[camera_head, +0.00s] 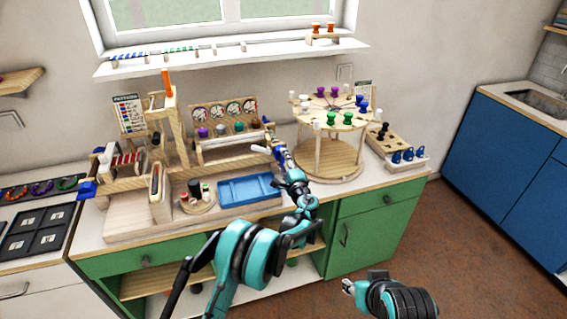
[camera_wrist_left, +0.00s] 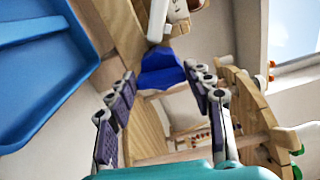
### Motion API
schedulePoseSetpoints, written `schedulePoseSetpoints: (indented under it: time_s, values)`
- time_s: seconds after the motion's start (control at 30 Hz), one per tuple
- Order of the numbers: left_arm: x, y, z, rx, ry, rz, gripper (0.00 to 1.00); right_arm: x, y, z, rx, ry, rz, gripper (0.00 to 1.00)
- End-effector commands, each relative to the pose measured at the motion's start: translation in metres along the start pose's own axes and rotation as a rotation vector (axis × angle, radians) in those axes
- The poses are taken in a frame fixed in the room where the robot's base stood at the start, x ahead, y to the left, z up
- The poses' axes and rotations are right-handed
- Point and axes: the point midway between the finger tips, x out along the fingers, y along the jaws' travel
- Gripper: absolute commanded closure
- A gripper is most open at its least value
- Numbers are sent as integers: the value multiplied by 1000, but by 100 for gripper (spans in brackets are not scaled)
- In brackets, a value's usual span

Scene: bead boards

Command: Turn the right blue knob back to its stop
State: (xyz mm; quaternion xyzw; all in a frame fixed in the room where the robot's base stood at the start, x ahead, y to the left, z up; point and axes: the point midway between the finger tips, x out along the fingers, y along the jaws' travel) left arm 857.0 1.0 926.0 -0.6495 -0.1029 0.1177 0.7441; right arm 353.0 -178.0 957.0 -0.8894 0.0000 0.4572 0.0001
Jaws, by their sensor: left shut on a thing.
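The right blue knob (camera_wrist_left: 161,68) shows in the left wrist view on the end of a wooden part, between the fingertips of my left gripper (camera_wrist_left: 160,82). The left gripper (camera_head: 277,151) is shut on this knob. In the head view the gripper is at the right end of the wooden bead stand (camera_head: 232,144) and mostly hides the knob. Another blue knob (camera_head: 86,190) sits at the stand's left end. My right gripper (camera_head: 350,287) is low in front of the green cabinet, away from the stand; its jaw opening is unclear.
A blue tray (camera_head: 248,188) lies just left of my left gripper. A round two-level wooden stand (camera_head: 338,112) with coloured pegs is close on the right. A wooden block with blue pieces (camera_head: 405,158) stands farther right. The floor by my right gripper is clear.

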Motion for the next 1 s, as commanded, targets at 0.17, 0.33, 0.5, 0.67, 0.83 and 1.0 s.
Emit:
schedulePoseSetpoints:
  time_s: [0.17,0.33,0.5,0.67,0.83,1.0]
  values:
    - [1,0,1,-83,-1,0,77,1,0,1,0,0,0,60]
    - [1,0,1,-129,-1,0,77,2,0,1,0,0,0,60]
    - [1,0,1,-149,-1,0,77,2,0,2,0,0,0,60]
    - [1,0,1,-153,-1,0,77,2,0,2,0,0,0,60]
    - [1,0,1,-152,-1,0,77,2,0,2,0,0,0,60]
    - [0,0,1,-152,-1,0,28,2,0,2,0,0,0,60]
